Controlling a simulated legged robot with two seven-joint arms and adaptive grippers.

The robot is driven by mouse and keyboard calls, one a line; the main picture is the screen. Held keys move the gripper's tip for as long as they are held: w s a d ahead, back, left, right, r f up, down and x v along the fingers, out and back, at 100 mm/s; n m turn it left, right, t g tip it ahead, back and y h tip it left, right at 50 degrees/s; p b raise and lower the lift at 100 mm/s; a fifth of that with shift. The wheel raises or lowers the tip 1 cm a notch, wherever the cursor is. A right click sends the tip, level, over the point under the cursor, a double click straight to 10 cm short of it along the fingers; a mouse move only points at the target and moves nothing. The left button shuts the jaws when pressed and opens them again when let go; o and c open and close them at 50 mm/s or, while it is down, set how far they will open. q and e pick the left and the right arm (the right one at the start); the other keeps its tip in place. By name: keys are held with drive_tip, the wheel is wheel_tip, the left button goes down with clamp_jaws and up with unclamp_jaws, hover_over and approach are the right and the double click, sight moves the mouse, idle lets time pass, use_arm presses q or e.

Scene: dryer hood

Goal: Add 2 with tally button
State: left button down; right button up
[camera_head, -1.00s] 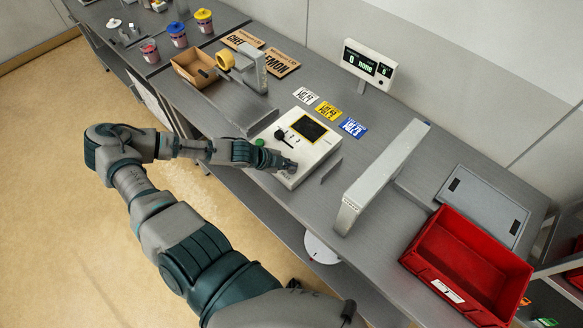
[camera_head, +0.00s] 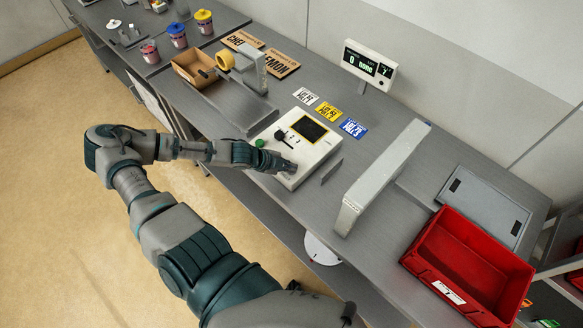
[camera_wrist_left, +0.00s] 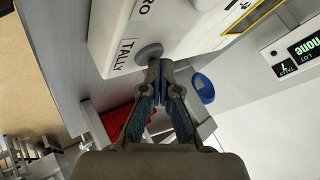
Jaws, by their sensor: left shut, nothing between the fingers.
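The white control box (camera_head: 308,135) stands on the counter with a dark screen, a black knob and a green button. In the left wrist view the grey round tally button (camera_wrist_left: 149,53) sits on the box beside the printed word TALLY. My left gripper (camera_head: 289,167) is shut and empty. Its fingertips (camera_wrist_left: 160,66) are at the button, touching or nearly touching it; the exact contact is hidden. The display (camera_head: 369,64) at the back of the counter shows a tally digit, and it reads 7 in the left wrist view (camera_wrist_left: 297,60). My right gripper is not seen.
Coloured lot cards (camera_head: 327,111) lie behind the box. A grey upright frame (camera_head: 385,175) and a red crate (camera_head: 425,242) are to the right.

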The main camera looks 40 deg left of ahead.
use_arm(q)
drive_tip(key=shift+r+p, duration=0.95)
drive_tip(key=shift+r, duration=0.2)
wheel_tip(320, 180, up, 5)
drive_tip(key=p, duration=0.4)
drive_tip(key=shift+p, duration=0.3)
